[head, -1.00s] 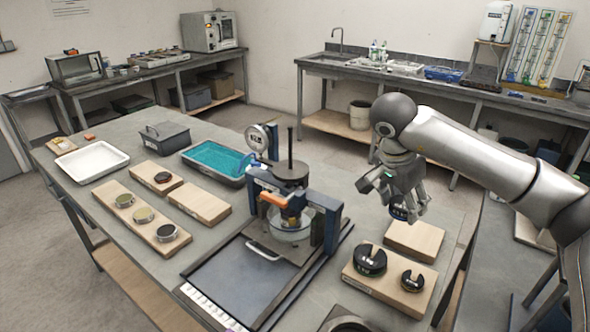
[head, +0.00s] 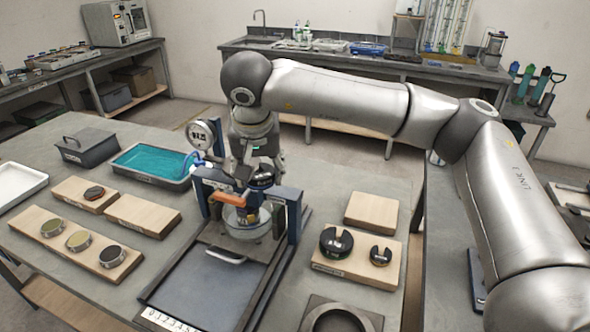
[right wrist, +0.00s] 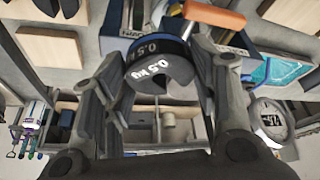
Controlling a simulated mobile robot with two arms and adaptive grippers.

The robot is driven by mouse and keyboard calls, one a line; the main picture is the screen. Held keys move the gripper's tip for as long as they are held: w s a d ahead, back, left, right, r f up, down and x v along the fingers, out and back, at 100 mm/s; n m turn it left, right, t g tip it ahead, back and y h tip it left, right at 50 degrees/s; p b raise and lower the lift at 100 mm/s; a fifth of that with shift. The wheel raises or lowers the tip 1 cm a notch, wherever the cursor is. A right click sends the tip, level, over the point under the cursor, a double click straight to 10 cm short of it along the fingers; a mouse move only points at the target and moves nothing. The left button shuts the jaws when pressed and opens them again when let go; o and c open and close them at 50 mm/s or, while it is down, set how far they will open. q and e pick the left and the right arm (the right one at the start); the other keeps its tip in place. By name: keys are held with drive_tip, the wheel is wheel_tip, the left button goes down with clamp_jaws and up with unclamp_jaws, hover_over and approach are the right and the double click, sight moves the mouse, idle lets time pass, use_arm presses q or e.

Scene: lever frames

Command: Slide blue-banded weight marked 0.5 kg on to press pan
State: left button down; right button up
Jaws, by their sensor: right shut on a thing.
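The blue-banded weight (right wrist: 163,68) is a dark slotted disc marked 0.5 kg. In the right wrist view it sits between the two fingers of my right gripper (head: 258,167), which is shut on it. In the head view the weight (head: 262,179) is at the top of the press (head: 294,212), which has a blue frame and an orange handle. The pan and its upright rod are mostly hidden by my gripper and the weight. I cannot tell whether the weight touches the pan. My left gripper is not in view.
A dial gauge (head: 200,135) stands close left of my right gripper. A glass dish (head: 246,222) sits within the press. Two black slotted weights rest on a wooden board (head: 355,274) to the right, with an empty wooden block (head: 371,212) behind. A teal-filled tray (head: 150,161) lies left.

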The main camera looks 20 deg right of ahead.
drive_tip(key=shift+w+a+r, duration=0.1)
drive_tip(key=shift+a+r, duration=0.1)
drive_tip(key=shift+a, duration=0.15)
drive_tip(key=shift+w, duration=0.4)
drive_tip(key=shift+w+p, duration=0.45)
drive_tip(key=shift+w, duration=0.5)
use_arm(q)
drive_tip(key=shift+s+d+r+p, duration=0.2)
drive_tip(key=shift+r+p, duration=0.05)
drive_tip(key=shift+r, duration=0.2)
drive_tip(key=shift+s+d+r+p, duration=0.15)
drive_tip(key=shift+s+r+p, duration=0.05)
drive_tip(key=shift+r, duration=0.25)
use_arm(e)
drive_tip(key=shift+w+a, duration=0.15)
drive_tip(key=shift+w, duration=0.6)
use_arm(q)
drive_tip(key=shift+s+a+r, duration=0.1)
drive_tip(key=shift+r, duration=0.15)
use_arm(e)
drive_tip(key=shift+w, duration=0.5)
use_arm(q)
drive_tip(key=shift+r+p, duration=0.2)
drive_tip(key=shift+p, duration=0.3)
use_arm(e)
drive_tip(key=shift+w, duration=0.5)
